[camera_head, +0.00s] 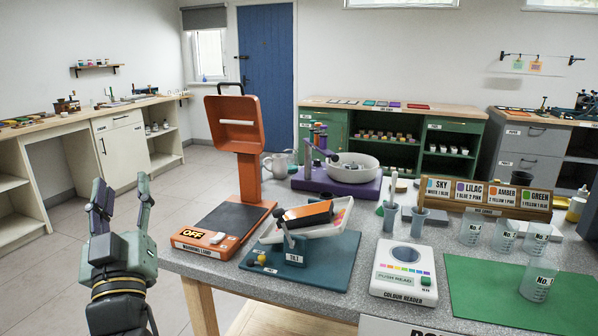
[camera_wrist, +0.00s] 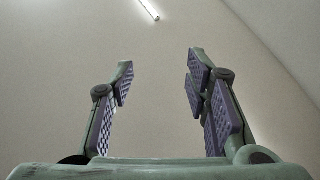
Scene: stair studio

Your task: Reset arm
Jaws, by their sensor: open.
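My gripper (camera_head: 122,205) is at the left of the head view, raised over the floor beside the left edge of the table. Its two fingers point upward and stand apart, with nothing between them. In the wrist view my gripper (camera_wrist: 158,88) is also open and empty, with purple ridged pads on both fingers. Behind the fingers the wrist view shows only a pale ceiling and a lit tube lamp (camera_wrist: 149,9). No object touches the gripper.
The table holds an orange warming lamp (camera_head: 248,150), a teal tilt stand (camera_head: 310,262) with a white tray, a colour reader (camera_head: 403,270), a green mat (camera_head: 480,300), several beakers and a purple stand (camera_head: 345,190). Open floor (camera_head: 50,265) lies left of the table.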

